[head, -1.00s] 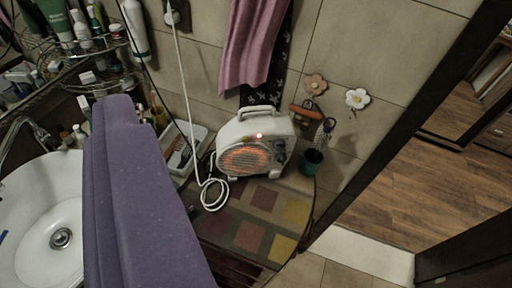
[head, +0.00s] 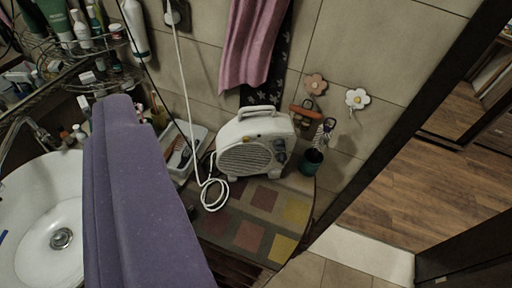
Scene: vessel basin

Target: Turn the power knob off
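A white portable heater (head: 253,146) stands on a patterned mat on a low surface against the tiled wall. Its front grille is grey and dark, with no orange glow. The small light on its top edge is not lit. Small dark control knobs (head: 280,151) sit on the right side of its front; which one is the power knob, and its exact angle, are too small to tell. My gripper is not seen in this view.
A purple towel (head: 138,200) fills the left foreground, partly hiding the white sink (head: 42,225). A white cord (head: 188,110) runs from the wall socket to the heater. A tray (head: 190,150) and a green cup (head: 312,161) flank it.

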